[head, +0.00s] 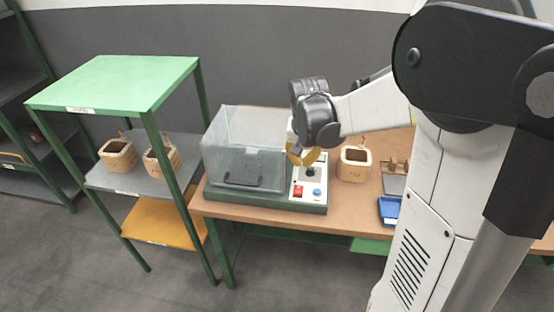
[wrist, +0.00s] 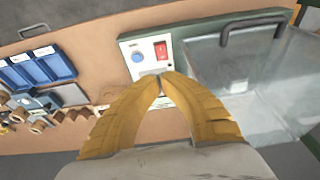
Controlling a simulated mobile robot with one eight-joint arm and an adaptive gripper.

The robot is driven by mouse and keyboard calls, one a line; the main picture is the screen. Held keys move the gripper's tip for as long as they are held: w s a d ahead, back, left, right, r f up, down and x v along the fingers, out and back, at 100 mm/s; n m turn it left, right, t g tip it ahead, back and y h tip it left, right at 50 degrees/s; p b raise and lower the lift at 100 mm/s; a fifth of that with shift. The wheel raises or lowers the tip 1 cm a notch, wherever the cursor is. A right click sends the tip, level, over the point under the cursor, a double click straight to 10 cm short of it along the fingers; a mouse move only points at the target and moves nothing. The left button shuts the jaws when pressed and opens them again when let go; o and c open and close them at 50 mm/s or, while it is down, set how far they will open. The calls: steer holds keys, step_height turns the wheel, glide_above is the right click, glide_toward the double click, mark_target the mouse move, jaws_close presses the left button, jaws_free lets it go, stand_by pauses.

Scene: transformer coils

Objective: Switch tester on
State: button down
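The tester has a green base (head: 265,203), a clear cover (head: 240,140) with a dark front handle, and a white control panel (head: 308,182) at its right. The cover looks down on the base. The panel carries a red switch (head: 298,191), a blue button (head: 317,193) and a dark round part. The wrist view also shows the red switch (wrist: 161,50) and blue button (wrist: 137,57). My gripper (head: 303,158) is over the panel. In the wrist view its yellow fingertips (wrist: 161,75) come together just short of the red switch, holding nothing. Contact cannot be told.
A coil (head: 354,163) stands on the wooden table right of the tester, near a blue bin (head: 389,210). A green-topped shelf (head: 120,80) at left holds two coils on its grey level (head: 135,182). Dark shelving stands at far left; the floor in front is clear.

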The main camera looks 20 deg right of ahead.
mark_target(300, 190)
steer(key=shift+w+d+f, duration=0.15)
steer(key=shift+d+f, duration=0.1)
steer(key=b+x, duration=0.2)
steer(key=x, duration=0.2)
steer(key=b+x, duration=0.1)
steer(key=x, duration=0.3)
steer(key=s+b+x, duration=0.1)
steer(key=b+x, duration=0.1)
steer(key=x, duration=0.3)
steer(key=shift+a+f+b, duration=0.15)
steer(key=shift+a+b, duration=0.2)
steer(key=shift+a, duration=0.05)
steer(key=shift+s+f, duration=0.1)
steer(key=shift+f, duration=0.3)
